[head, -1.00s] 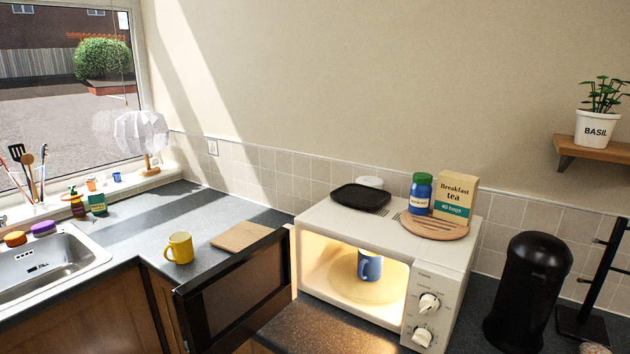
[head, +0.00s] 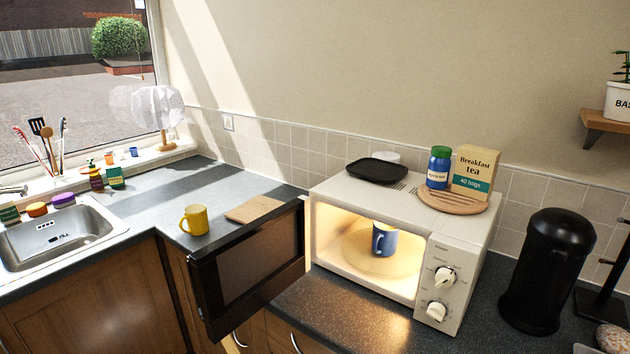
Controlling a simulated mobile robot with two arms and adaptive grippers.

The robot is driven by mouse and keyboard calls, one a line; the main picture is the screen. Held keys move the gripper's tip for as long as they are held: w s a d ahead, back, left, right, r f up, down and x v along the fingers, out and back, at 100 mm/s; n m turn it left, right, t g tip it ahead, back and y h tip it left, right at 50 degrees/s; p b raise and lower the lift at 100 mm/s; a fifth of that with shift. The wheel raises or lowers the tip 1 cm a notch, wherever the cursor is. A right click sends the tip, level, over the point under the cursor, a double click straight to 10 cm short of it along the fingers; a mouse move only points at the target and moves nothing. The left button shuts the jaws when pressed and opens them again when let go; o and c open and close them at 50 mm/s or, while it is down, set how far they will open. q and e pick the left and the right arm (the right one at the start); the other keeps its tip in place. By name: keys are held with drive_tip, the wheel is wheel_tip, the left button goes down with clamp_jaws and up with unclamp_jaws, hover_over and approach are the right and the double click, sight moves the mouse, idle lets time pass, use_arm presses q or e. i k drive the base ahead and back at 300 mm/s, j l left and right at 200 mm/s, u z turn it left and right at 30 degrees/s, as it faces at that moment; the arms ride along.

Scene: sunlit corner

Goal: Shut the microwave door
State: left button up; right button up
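The white microwave (head: 455,265) stands on the dark worktop, its inside lit. Its dark door (head: 252,268) is wide open, hinged at the microwave's left side and swung out to the left, past the front edge of the worktop. A blue mug (head: 384,240) stands on the turntable inside. Neither of my grippers is in the head view.
On the microwave are a black tray (head: 377,171), a blue jar (head: 438,168) and a tea box (head: 474,172) on a round wooden board (head: 450,203). A yellow mug (head: 194,219) and a wooden board (head: 254,209) are behind the door. A black canister (head: 546,270) stands right of the microwave.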

sight(234, 277)
drive_tip(key=i+j+z, duration=0.1)
drive_tip(key=z, duration=0.4)
drive_tip(key=j+z, duration=0.3)
drive_tip(key=z, duration=0.2)
drive_tip(key=j+z, duration=0.2)
drive_tip(key=j, duration=0.6)
drive_tip(key=j+z, duration=0.2)
drive_tip(key=j, duration=0.65)
drive_tip(key=k+j+z, duration=0.1)
drive_tip(key=j+z, duration=0.15)
drive_tip(key=j, duration=0.55)
